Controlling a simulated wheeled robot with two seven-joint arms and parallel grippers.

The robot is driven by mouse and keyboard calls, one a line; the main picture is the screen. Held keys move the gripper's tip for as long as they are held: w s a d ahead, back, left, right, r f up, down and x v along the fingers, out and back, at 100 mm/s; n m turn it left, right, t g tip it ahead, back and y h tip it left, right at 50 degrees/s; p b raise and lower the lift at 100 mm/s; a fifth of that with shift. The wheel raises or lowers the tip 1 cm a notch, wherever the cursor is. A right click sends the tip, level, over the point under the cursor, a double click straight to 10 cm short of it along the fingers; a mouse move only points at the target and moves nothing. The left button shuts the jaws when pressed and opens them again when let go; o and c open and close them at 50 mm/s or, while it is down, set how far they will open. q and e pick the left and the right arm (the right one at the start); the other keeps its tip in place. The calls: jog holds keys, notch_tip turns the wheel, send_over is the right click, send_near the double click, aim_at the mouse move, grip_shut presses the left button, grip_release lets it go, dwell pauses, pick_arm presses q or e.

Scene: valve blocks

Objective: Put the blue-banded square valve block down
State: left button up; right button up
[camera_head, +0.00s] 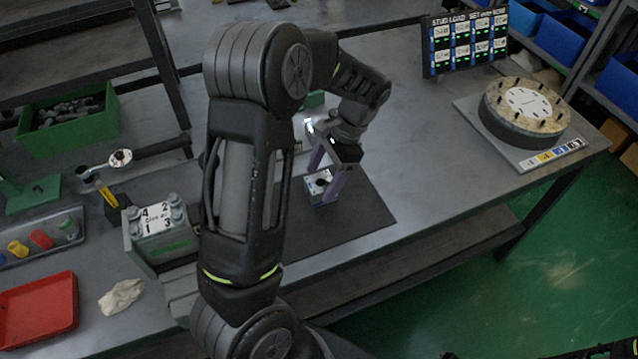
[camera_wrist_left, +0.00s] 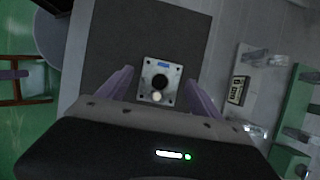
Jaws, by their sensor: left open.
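The square valve block (camera_head: 318,184) sits on the dark mat (camera_head: 368,212) on the workbench. It is light metal with a dark round hole in its top. In the left wrist view the block (camera_wrist_left: 160,80) shows a small blue mark along one edge and a pale round spot by the hole. My left gripper (camera_head: 328,179) is over the block, its purple fingers open on either side. In the wrist view a gap shows between the block and each finger of the gripper (camera_wrist_left: 158,88). My right gripper is not in view.
A fixture block numbered 1 to 4 (camera_head: 158,230) stands left of my arm. A red tray (camera_head: 38,310), a white cloth (camera_head: 120,296) and a green bin (camera_head: 70,125) are further left. Bench between is clear.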

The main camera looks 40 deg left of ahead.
pick_arm(q)
jog(key=p+v, duration=0.2)
jog(key=v, duration=0.7)
jog(key=shift+r, duration=0.3)
jog(key=shift+w+d, duration=0.1)
jog(key=shift+d, duration=0.05)
jog(key=shift+o, duration=1.1)
jog(key=shift+f, duration=0.1)
